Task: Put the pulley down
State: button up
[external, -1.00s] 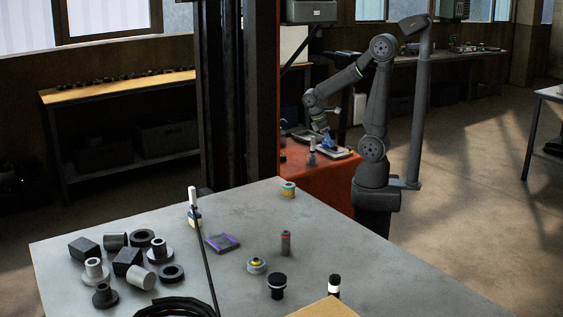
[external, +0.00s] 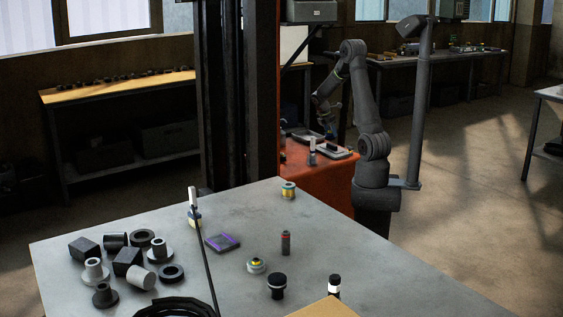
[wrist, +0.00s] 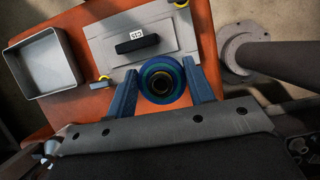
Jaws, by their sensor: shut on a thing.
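In the external view my gripper (external: 333,132) is small and dark over the far side of the orange bench (external: 310,182), and the pulley cannot be made out there.
The wrist view shows an empty grey tray (wrist: 45,65) at left and a grey plate (wrist: 108,52) bearing a black labelled block (wrist: 137,44). Small yellow-ringed parts (wrist: 104,77) stand near the plate. A white bottle (external: 312,152) stands on the bench. Bare orange surface shows below the tray.

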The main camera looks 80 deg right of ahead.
jog(key=shift+w+d, duration=0.1)
jog(key=shift+d, duration=0.4)
jog(key=w+f, duration=0.2)
jog(key=w, duration=0.1)
jog(key=w+a+f, duration=0.1)
jog(key=w+f, duration=0.1)
jog(key=w, duration=0.2)
jog(key=w+f, duration=0.3)
jog(key=w, duration=0.1)
jog(key=shift+w+a, duration=0.15)
jog(key=shift+w, duration=0.1)
jog(key=shift+f, duration=1.95)
jog(key=shift+f, duration=0.1)
jog(key=o, duration=1.2)
jog(key=shift+o, duration=0.2)
jog(key=v, duration=1.2)
